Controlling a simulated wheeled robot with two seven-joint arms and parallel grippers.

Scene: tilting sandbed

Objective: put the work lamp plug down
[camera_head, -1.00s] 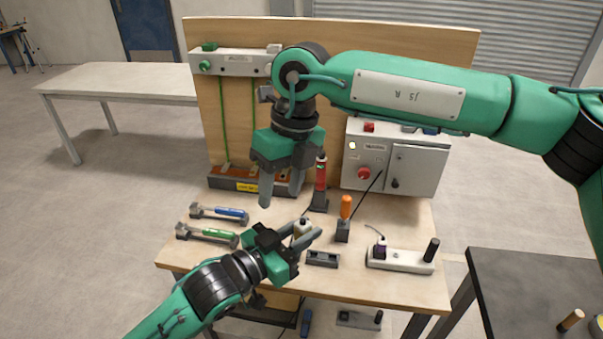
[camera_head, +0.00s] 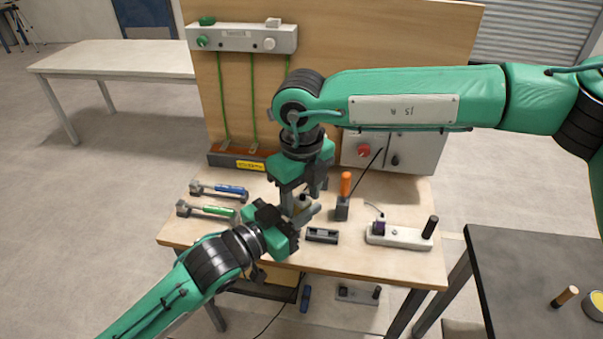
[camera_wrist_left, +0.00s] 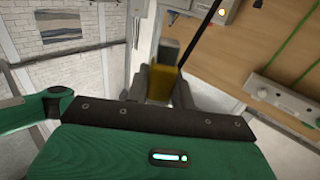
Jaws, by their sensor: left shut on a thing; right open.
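My right gripper (camera_head: 303,199) is open and points down right over the left fingers and the plug. It partly hides the plug, and I cannot tell if it touches it. A dark slotted block (camera_head: 322,235) sits on the bench just right of the left gripper.
An orange-handled tool (camera_head: 346,187) stands in a dark holder. A white power strip (camera_head: 399,236) with a purple plug lies at the right. Blue (camera_head: 219,190) and green (camera_head: 206,210) handled tools lie left. A grey control box (camera_head: 420,157) stands behind. The bench's front strip is clear.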

